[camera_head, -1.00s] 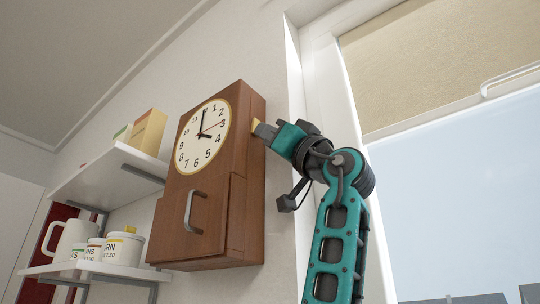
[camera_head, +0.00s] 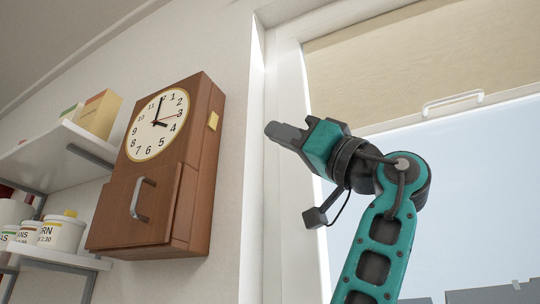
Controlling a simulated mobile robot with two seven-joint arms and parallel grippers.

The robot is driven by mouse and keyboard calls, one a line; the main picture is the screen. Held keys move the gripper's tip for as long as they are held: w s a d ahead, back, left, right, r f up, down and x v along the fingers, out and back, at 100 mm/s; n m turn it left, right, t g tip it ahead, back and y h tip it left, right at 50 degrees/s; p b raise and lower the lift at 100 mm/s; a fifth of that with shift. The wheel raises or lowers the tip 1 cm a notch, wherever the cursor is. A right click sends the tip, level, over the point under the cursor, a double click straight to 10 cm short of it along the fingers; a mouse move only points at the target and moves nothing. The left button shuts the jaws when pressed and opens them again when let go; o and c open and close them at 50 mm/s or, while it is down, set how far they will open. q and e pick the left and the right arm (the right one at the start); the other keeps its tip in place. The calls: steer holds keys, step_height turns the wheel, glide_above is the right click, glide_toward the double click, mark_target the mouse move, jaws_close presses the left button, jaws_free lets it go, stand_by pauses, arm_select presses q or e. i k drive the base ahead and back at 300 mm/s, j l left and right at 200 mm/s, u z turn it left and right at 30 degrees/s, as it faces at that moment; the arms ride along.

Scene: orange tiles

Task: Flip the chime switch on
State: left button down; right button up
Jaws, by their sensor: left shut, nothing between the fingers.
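A brown wooden wall clock (camera_head: 160,205) with a round white face hangs at the left of the view. Which way the switch is set is too small to tell. My left gripper (camera_head: 270,129) is to the right of the clock, apart from it, with its fingers shut and empty and pointing left toward the clock's side. My right gripper is not in view.
Shelves (camera_head: 62,141) with boxes and white canisters (camera_head: 62,234) are on the wall left of the clock. A window with a beige blind (camera_head: 400,60) is on the right. Between the clock and my gripper there is bare wall and window frame.

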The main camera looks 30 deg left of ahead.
mark_target(212, 123)
steer(key=k, duration=1.15)
